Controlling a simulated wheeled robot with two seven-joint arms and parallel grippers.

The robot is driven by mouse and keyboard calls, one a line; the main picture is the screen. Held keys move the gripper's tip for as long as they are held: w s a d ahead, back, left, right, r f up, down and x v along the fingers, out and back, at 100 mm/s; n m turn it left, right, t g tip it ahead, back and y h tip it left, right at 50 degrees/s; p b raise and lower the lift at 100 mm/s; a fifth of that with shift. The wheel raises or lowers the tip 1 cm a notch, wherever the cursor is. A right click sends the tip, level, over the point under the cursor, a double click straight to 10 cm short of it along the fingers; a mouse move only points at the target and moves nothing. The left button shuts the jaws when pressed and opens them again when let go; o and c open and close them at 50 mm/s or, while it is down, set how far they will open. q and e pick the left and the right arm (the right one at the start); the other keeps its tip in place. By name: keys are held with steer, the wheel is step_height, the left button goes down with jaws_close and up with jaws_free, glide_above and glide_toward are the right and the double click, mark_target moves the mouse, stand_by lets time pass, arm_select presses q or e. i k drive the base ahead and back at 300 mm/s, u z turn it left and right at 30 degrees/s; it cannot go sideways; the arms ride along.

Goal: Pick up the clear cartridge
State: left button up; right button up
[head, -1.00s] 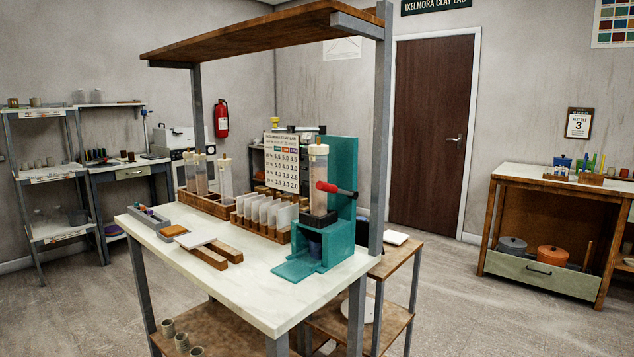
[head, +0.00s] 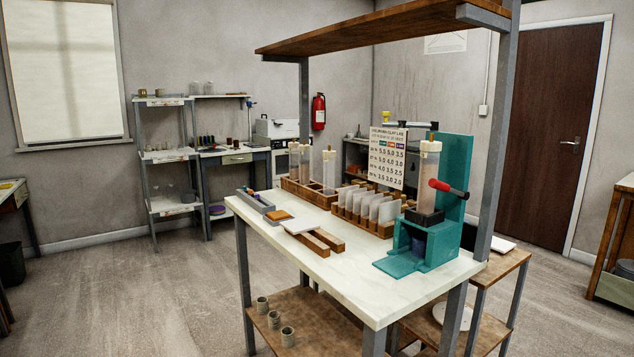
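Several upright cartridges with pale caps stand in a wooden rack (head: 297,190) at the back left of the white-topped bench. The nearest one, at the rack's right end, looks clear (head: 329,174). The cartridges to its left (head: 304,166) look cloudier or brownish, and they partly overlap. Another tall cartridge (head: 428,172) with brownish contents stands in the teal press (head: 456,180) at the right of the bench. Neither of my grippers is in view.
A wooden holder (head: 366,224) with several pale plates stands between rack and press, before a number chart (head: 387,155). A grey tray (head: 256,200) lies at the left. Posts and an overhead shelf (head: 390,28) frame the bench. Open floor (head: 150,300) lies left.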

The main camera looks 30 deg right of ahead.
mark_target(429, 160)
steer(key=u, duration=0.2)
steer(key=i, duration=0.95)
steer(key=z, duration=0.1)
